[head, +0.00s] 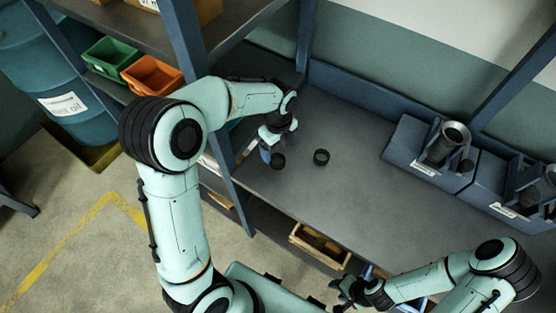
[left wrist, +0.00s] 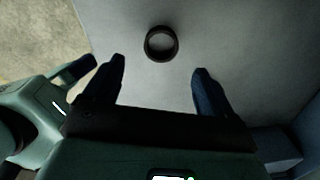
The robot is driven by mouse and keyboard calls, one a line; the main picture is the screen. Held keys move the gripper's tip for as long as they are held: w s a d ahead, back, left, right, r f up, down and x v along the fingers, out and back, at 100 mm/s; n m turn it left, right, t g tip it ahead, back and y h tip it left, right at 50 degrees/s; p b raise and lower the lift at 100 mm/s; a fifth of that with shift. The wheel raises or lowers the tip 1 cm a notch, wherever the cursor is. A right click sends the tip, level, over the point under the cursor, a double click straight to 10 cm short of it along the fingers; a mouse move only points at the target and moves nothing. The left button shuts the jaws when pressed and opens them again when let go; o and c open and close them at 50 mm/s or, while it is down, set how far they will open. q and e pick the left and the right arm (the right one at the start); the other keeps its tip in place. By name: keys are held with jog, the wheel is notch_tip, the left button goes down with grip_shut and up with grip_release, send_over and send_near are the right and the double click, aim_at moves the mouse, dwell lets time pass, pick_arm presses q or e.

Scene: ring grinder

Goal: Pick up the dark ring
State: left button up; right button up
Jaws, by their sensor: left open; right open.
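A dark ring (head: 321,150) lies flat on the grey workbench, to the right of my left gripper (head: 271,155). My right gripper (head: 343,289) is open and empty, low in the head view near the bench's front.
The workbench (head: 350,195) is mostly clear in the middle. Blue-grey machines (head: 425,150) stand along its back right. A blue shelf post (head: 182,50) rises left of the bench, with green (head: 110,57) and orange (head: 152,76) bins beside it. A wooden drawer (head: 320,246) sits below the front edge.

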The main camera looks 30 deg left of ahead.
aim_at(278, 163)
pick_arm(q)
notch_tip(278, 163, down, 2)
jog(key=shift+w+f, duration=0.15)
jog(key=shift+f, duration=0.1)
jog(key=f, duration=0.5)
jog(key=shift+a, duration=0.2)
jog(key=shift+r, duration=0.1)
jog(key=c, duration=1.2)
